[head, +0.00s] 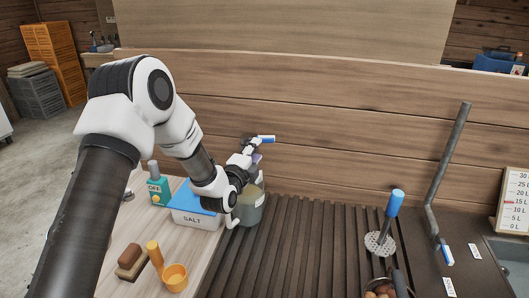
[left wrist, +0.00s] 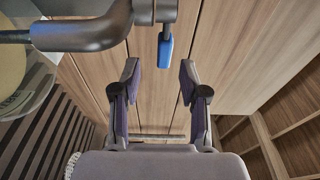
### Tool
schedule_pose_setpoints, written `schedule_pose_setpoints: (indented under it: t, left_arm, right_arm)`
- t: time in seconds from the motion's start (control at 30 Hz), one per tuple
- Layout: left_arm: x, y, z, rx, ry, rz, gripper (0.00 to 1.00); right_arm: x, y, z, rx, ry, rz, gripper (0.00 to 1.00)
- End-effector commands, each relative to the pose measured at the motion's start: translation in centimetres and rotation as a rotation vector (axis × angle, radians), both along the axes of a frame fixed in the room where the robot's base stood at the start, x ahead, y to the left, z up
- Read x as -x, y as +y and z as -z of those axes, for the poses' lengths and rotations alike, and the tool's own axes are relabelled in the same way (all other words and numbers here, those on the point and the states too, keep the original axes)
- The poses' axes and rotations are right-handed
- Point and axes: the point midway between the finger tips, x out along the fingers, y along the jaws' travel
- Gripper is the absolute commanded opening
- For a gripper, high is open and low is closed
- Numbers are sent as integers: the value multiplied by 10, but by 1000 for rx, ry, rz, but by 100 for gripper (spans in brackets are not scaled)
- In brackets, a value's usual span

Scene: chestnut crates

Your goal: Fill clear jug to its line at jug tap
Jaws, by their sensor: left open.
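A clear, greenish jug (head: 250,212) with a white label stands at the back left end of the dark slatted surface, partly hidden by my left arm. Its rim and part of its body also show at the left of the left wrist view (left wrist: 14,78). I cannot read its fill level. The jug tap's blue lever (head: 267,139) is above the jug, by the plank wall. In the left wrist view the lever (left wrist: 165,50) hangs from a dark pipe, beyond and between my fingertips. My left gripper (left wrist: 160,72) is open and empty, apart from the lever. My right gripper is not in view.
A blue-handled masher (head: 394,205), a tall bent pipe (head: 446,160) and a litre scale (head: 516,199) stand right. The middle slats are clear.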

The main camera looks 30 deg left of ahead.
Motion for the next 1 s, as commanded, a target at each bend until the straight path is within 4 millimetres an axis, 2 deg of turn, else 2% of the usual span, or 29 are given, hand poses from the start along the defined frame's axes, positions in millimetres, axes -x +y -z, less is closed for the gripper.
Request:
schedule_pose_setpoints:
  t: [0.2,0.4,0.67,0.7,0.77,0.8,0.83,1.0]
  left_arm:
    - [-37,1,-6,-6,0,3,44]
    - [-69,3,-4,-3,0,2,44]
    - [-74,4,-3,-2,1,2,44]
    - [-74,4,-3,-2,1,2,40]
    - [-74,4,-3,-2,1,2,19]
    - [-74,4,-3,-2,1,2,5]
    - [-74,4,-3,-2,1,2,0]
    - [-74,4,-3,-2,1,2,0]
  right_arm:
    - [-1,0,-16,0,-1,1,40]
    - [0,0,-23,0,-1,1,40]
    - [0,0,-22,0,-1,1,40]
    - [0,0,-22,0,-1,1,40]
    - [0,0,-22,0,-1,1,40]
    - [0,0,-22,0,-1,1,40]
    - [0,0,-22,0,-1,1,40]
    - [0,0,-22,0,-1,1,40]
